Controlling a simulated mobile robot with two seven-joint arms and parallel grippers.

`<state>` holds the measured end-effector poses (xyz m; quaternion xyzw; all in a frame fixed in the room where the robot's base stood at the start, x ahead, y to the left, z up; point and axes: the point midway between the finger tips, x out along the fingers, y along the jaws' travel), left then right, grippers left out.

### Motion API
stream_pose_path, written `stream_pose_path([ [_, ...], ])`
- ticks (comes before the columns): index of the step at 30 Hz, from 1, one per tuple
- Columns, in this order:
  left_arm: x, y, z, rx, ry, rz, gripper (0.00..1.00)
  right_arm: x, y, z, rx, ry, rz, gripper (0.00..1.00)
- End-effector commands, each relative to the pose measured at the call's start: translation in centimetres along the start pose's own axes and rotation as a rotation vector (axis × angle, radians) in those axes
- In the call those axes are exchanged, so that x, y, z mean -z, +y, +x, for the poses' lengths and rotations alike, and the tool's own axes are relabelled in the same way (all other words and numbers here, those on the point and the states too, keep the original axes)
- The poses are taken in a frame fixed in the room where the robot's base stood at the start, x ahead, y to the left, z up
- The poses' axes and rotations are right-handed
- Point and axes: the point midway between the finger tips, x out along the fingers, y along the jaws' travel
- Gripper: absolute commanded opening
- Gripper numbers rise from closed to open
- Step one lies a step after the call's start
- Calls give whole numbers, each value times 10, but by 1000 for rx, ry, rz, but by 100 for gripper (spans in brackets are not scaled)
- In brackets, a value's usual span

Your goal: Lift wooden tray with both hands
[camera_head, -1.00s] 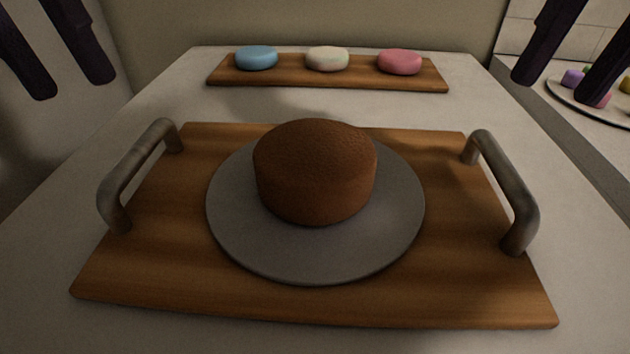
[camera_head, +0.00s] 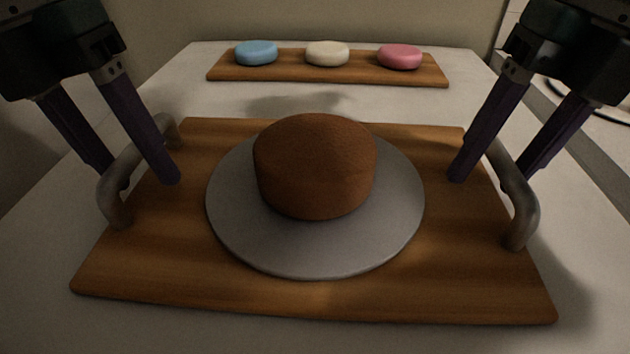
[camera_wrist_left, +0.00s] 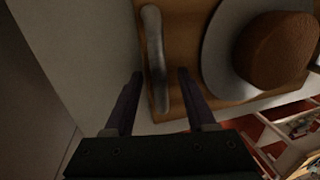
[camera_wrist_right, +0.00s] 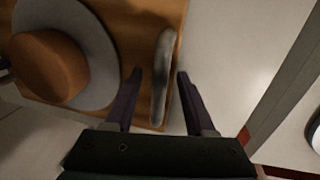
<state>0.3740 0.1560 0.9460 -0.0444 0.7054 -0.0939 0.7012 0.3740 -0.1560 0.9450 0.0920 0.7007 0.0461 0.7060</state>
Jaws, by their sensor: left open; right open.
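The wooden tray (camera_head: 310,300) lies flat on the table with a grey handle at each side. A brown cake (camera_head: 315,165) sits on a grey round plate (camera_head: 310,255) on the tray. My left gripper (camera_head: 140,175) is open, its fingers on either side of the left handle (camera_head: 112,195). In the left wrist view that handle (camera_wrist_left: 154,50) lies between the fingertips. My right gripper (camera_head: 490,178) is open, its fingers on either side of the right handle (camera_head: 517,205). In the right wrist view that handle (camera_wrist_right: 161,85) lies between the fingertips. Contact is not visible.
A smaller wooden board (camera_head: 300,75) at the back of the table holds a blue (camera_head: 256,52), a cream (camera_head: 327,53) and a pink (camera_head: 400,57) round piece. The white table (camera_head: 200,100) is bare between board and tray. A wall stands behind.

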Motion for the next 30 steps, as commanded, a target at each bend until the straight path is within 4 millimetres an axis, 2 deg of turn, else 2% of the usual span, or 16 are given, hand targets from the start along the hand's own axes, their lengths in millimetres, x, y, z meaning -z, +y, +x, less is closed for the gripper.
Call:
stream_pose_path([
  [5,0,0,0,0,0,0,56,0,0,0,0,0,0,55],
  [20,0,0,0,1,0,0,1,0,0,0,0,1,1,0],
  [30,0,-1,0,2,0,1,0,0,-1,0,2,1,2,0],
])
